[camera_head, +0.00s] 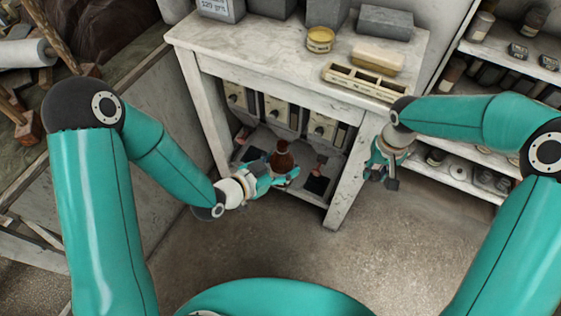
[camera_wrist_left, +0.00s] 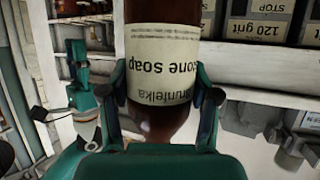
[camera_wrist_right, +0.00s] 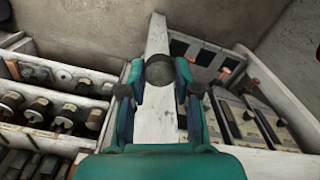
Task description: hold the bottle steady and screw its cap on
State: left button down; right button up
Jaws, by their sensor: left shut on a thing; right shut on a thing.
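A brown bottle (camera_head: 281,162) with a cream label stands upright in my left gripper (camera_head: 284,179), in front of the bench. In the left wrist view its label (camera_wrist_left: 165,70) appears upside down and the fingers of my left gripper (camera_wrist_left: 163,98) press on both sides. In the right wrist view, a dark round cap (camera_wrist_right: 160,70) sits between the fingertips of my right gripper (camera_wrist_right: 160,88). I cannot make out the cap in the head view.
Shelves (camera_head: 470,175) stand at right. The floor in front is clear.

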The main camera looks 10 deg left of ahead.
jog(key=shift+s+d, duration=0.1)
jog(key=shift+s, duration=0.1)
jog(key=r+m, duration=0.2)
jog(key=r, duration=0.1)
jog(key=shift+s+d+m, duration=0.1)
jog(key=shift+d+m, duration=0.25)
jog(key=shift+m, duration=0.05)
jog(key=w+a+r, duration=0.2)
jog(key=a+r, duration=0.5)
jog(key=a, duration=0.1)
notch_tip(320, 180, up, 9)
jog(key=n, duration=0.2)
send_over(283, 143)
jog(key=shift+f, duration=0.1)
jog(key=shift+f, duration=1.95)
